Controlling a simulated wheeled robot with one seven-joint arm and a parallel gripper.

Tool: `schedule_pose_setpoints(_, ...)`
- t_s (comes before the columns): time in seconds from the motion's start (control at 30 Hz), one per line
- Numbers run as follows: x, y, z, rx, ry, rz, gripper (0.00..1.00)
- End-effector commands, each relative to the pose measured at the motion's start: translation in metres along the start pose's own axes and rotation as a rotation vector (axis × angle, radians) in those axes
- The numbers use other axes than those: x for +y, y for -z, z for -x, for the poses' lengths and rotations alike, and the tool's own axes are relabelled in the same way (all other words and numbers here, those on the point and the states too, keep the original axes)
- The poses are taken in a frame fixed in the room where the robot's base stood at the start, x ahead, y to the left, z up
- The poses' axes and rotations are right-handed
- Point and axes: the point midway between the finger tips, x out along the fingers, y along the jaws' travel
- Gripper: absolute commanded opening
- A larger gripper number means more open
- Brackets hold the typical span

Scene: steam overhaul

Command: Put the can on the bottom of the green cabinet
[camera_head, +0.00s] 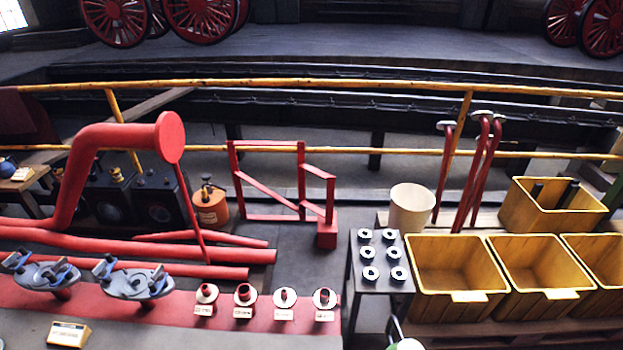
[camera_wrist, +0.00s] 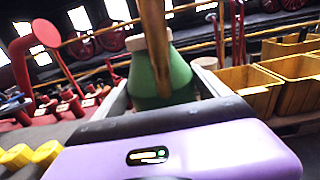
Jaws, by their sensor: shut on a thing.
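The can (camera_wrist: 178,82) is green with a pale top and fills the middle of the wrist view. A brownish-gold upright bar or spout crosses in front of it; I cannot tell whether it belongs to the can. My gripper (camera_wrist: 163,80) is shut on the can, with one grey finger on each side of it. In the head view, a small green and white part of the can (camera_head: 408,345) shows at the bottom edge, and the rest is cut off. The green cabinet cannot be made out; only a green sliver (camera_head: 612,195) shows at the right edge.
A small dark table (camera_head: 382,284) with several round parts stands just ahead. Yellow bins (camera_head: 455,308) line the right, near a cream bucket (camera_head: 411,208) and tall red rods. A red bench (camera_head: 130,312) with valve parts is left. Yellow rails (camera_head: 300,84) cross behind.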

Motion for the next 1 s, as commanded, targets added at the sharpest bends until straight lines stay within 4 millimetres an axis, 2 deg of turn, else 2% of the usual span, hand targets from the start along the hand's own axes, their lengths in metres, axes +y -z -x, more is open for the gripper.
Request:
schedule_pose_setpoints(0.6,0.002,-0.003,-0.004,-0.004,0.012,-0.004,0.16)
schedule_pose_setpoints(0.67,0.015,-0.006,-0.008,-0.006,0.009,-0.006,0.16)
schedule_pose_setpoints(0.77,0.044,-0.014,-0.015,-0.007,0.002,-0.01,0.16)
schedule_pose_setpoints(1.0,0.136,-0.061,-0.037,-0.009,0.024,-0.014,0.16)
